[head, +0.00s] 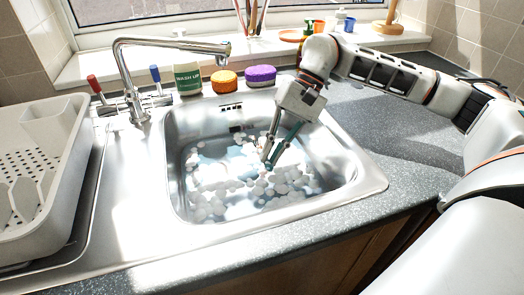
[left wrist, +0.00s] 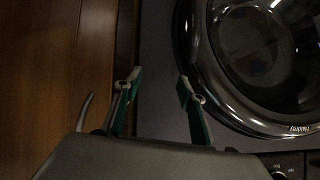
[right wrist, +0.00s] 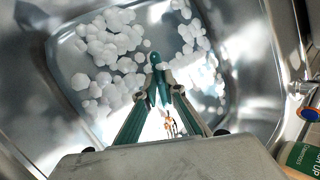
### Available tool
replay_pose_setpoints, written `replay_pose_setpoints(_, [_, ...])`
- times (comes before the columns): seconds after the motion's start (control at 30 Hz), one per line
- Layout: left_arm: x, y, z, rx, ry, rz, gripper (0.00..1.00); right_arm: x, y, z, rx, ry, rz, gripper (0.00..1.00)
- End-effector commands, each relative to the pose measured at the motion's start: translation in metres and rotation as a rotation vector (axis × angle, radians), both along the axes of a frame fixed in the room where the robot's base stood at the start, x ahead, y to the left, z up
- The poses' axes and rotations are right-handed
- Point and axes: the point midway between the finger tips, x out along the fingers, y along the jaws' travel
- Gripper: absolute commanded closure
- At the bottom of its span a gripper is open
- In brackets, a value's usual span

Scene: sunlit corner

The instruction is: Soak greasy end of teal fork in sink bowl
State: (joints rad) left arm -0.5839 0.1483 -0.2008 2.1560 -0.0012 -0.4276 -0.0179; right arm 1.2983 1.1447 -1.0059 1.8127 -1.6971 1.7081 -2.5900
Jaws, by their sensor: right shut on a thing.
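The steel sink bowl (head: 345,165) holds water with white foam clumps (head: 215,200). My right gripper (head: 268,162) reaches down into the bowl, its fingertips just above or at the water; I cannot tell which. In the right wrist view, it is shut on the teal fork (right wrist: 155,59), whose rounded teal end sticks out past the fingertips. The rest of the fork is mostly hidden between the fingers, and I cannot make out its tines or any grease. My left gripper (left wrist: 158,88) is open and empty, low beside a dark round appliance door.
A tap (head: 170,44) arches over the sink's back left. A white dish rack (head: 40,165) stands left. A wash-up bottle (head: 187,80), an orange sponge (head: 224,82) and a purple sponge (head: 260,76) line the back edge. The right worktop (head: 400,125) is partly clear.

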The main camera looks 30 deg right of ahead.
Motion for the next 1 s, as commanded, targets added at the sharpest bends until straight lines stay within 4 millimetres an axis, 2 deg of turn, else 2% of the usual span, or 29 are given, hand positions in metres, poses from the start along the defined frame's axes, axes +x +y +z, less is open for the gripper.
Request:
replay_pose_setpoints(0.03, [-0.005,0.000,-0.008,0.002,0.014,-0.002,0.60,-0.010,-0.014,-0.036,-0.037,0.066,-0.016,1.00])
replay_pose_setpoints(0.57, [-0.004,0.009,-0.003,0.019,0.012,0.000,0.60,-0.009,-0.013,0.010,-0.036,0.053,-0.019,1.00])
replay_pose_setpoints(1.0, [-0.007,0.007,0.001,0.011,0.021,0.015,0.60,-0.008,-0.010,0.050,-0.031,0.039,-0.014,1.00])
